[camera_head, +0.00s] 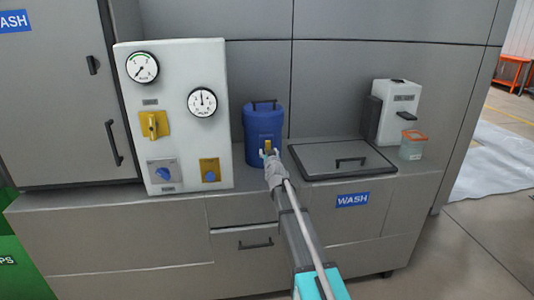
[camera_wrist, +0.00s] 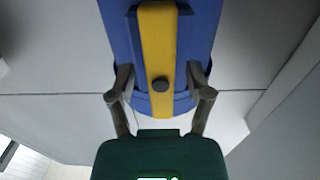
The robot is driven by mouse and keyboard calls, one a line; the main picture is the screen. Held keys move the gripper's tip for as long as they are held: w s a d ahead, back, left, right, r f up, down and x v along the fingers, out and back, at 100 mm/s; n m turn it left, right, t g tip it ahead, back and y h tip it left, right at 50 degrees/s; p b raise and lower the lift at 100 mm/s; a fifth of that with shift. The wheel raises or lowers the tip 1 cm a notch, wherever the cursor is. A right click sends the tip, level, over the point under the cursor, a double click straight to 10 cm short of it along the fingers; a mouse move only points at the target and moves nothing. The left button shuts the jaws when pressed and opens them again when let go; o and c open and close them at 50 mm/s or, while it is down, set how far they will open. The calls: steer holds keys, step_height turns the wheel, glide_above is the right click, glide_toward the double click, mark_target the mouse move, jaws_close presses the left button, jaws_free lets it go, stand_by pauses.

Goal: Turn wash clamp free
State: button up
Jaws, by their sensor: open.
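A blue canister (camera_head: 263,122) with a dark top handle stands on the grey counter. A yellow clamp lever (camera_head: 267,145) is on its front, and my gripper (camera_head: 269,153) is right at it. In the wrist view the yellow lever (camera_wrist: 158,45) runs lengthwise up the blue body (camera_wrist: 205,30), with a dark round pivot near its end. My gripper (camera_wrist: 160,82) is open, with one finger on each side of the lever. Gaps show between the fingers and the lever. The lower front of the canister is partly hidden by my gripper in the head view.
A white panel (camera_head: 185,85) with gauges, a yellow switch (camera_head: 153,125) and blue knobs stands left of the canister. To the right are a flat hatch lid (camera_head: 341,157) with a handle, a white dispenser (camera_head: 394,118) and a small clear container (camera_head: 413,149). A grey wall is close behind.

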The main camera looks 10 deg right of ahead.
steer(key=s, duration=1.1)
steer(key=shift+s, duration=0.35)
steer(key=shift+a, duration=0.1)
steer(key=s+a+f+n+g+y, duration=0.1)
steer(key=s+a+f+g+y, duration=0.15)
steer(key=s+f+g, duration=0.35)
steer(key=s+a+f+n+g+y, duration=0.1)
steer(key=s+a+f+g, duration=0.2)
steer(key=s+f, duration=0.5)
steer(key=s+d+f+m+g+h, duration=0.1)
steer(key=s+d+g, duration=0.15)
steer(key=s, duration=0.45)
steer(key=s+d+f+g+h, duration=0.1)
steer(key=s+g, duration=0.2)
steer(key=s, duration=0.3)
steer(key=s+d+f+m+g+h, duration=0.1)
steer(key=s+f+g+h, duration=0.15)
steer(key=s, duration=0.45)
step_height(320, 180, up, 19)
steer(key=y+p, duration=0.1)
steer(key=p, duration=1.7)
steer(key=shift+w+f+g+p, duration=0.2)
steer(key=shift+g+p, duration=0.1)
steer(key=shift+g, duration=0.1)
